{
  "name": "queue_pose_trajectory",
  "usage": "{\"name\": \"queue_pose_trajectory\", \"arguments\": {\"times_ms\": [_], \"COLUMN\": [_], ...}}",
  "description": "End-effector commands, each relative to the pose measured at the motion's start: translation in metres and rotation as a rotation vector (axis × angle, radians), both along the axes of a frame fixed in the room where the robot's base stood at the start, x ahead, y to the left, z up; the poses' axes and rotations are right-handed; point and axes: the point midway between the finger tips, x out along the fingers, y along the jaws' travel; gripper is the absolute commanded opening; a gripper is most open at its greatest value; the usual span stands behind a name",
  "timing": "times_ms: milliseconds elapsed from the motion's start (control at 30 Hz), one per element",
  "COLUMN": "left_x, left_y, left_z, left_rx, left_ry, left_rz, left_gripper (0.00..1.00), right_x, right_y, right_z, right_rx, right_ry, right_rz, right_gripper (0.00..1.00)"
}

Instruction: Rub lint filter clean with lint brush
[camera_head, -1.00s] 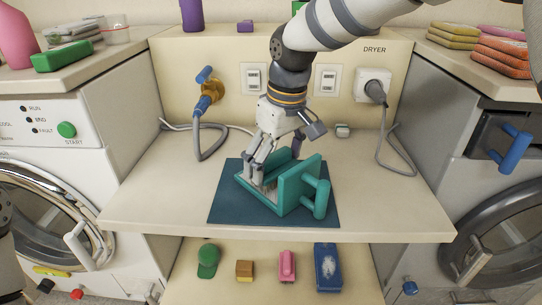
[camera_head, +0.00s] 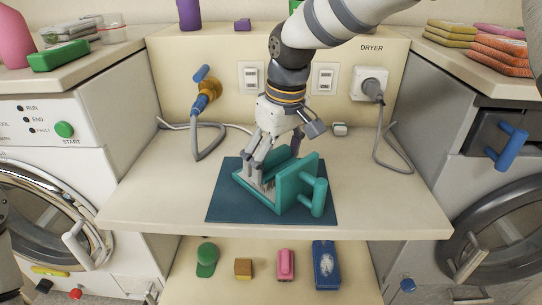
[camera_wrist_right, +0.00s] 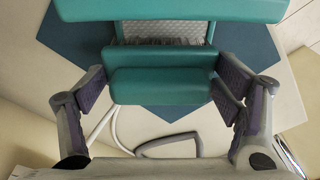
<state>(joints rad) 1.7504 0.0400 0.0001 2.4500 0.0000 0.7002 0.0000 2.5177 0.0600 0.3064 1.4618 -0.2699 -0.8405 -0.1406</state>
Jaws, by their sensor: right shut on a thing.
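The teal lint filter (camera_head: 297,182) lies on a dark blue mat on the counter, its upright panel and bar handle to the right. Its pale mesh (camera_wrist_right: 158,29) shows in the wrist view, with grey fuzz or bristles at its lower edge; I cannot tell which. My right gripper (camera_head: 260,182) reaches down into the filter's left side. In the wrist view its fingers (camera_wrist_right: 163,90) are on both ends of a teal block, which looks like the lint brush (camera_wrist_right: 160,86). The fingers hide most of the brush in the head view. My left gripper is out of view.
The dark blue mat (camera_head: 228,205) has bare counter (camera_head: 160,190) on both sides. Behind are a wall plug (camera_head: 370,84) with a cable and a valve with a hose. A lower shelf holds a green cap (camera_head: 206,260), a pink item (camera_head: 285,264) and a blue item (camera_head: 326,265).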

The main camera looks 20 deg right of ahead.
Motion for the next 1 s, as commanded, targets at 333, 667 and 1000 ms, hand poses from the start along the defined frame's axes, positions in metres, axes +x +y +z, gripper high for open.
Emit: {"name": "queue_pose_trajectory", "arguments": {"times_ms": [333, 667, 1000], "left_x": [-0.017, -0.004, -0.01], "left_y": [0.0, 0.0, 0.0], "left_z": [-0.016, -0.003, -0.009], "left_rx": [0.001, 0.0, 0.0], "left_ry": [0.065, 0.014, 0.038], "left_rz": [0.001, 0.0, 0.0], "left_gripper": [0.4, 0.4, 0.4], "right_x": [0.022, 0.01, 0.017], "right_y": [0.011, 0.005, 0.01], "right_z": [-0.009, -0.002, -0.006], "right_rx": [-0.001, 0.0, 0.0], "right_ry": [0.008, 0.002, 0.006], "right_rz": [0.0, 0.0, 0.0], "right_gripper": [0.57, 0.57, 0.57]}}
